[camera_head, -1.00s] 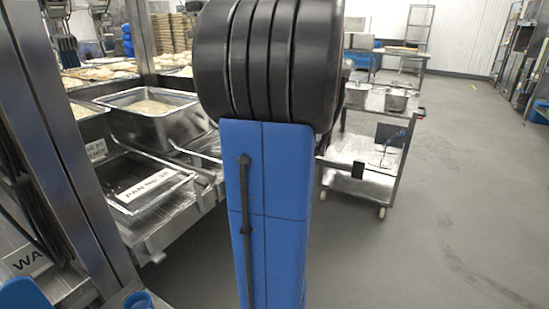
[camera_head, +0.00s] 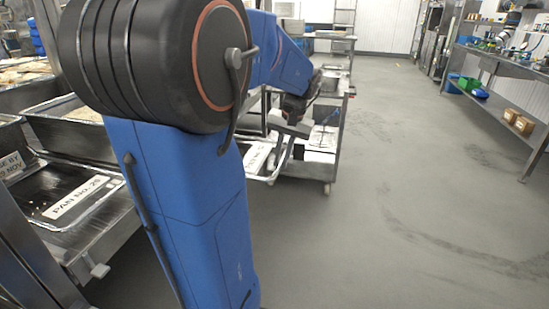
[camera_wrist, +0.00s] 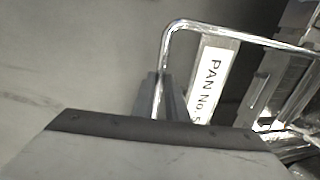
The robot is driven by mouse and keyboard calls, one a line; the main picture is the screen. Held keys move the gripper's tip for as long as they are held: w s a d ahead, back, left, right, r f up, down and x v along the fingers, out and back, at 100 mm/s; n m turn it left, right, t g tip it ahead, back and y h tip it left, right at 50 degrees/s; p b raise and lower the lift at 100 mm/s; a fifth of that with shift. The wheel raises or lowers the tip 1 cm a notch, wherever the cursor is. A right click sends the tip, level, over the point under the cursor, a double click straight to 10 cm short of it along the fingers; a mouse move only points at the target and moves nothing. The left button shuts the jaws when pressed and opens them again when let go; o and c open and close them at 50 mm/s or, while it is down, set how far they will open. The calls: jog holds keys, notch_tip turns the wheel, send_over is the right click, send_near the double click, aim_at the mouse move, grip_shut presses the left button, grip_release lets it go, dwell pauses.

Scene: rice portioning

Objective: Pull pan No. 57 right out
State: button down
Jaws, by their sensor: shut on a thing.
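The labelled pan (camera_head: 270,176) shows at centre in the head view, partly behind my arm. In the wrist view its shiny rim (camera_wrist: 235,34) bends round a corner beside a white label (camera_wrist: 209,80) reading "PAN No. 5"; the last digit is hidden. My gripper (camera_wrist: 160,92) is shut on the rim near that corner. It also shows in the head view (camera_head: 288,128), over the pan's right side. The pan's far end and any contents are hidden, so I cannot tell how far it sits in the rack.
Another pan's label (camera_head: 83,197), reading about "PAN No. 28", is at left in the rack. A metal trolley (camera_head: 335,135) stands close behind my gripper. A workbench (camera_head: 500,70) with boxes is at right. The grey floor (camera_head: 400,200) between is clear.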

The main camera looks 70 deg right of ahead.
jog(key=shift+s, duration=0.2)
jog(key=c, duration=1.8)
grip_release()
jog(key=shift+s+d, duration=0.1)
jog(key=shift+s, duration=0.05)
jog(key=shift+o, duration=0.2)
jog(key=shift+r, duration=0.1)
jog(key=s+r, duration=0.3)
jog(key=r, duration=1.4)
jog(key=shift+s, duration=0.15)
jog(key=shift+d+f, duration=0.1)
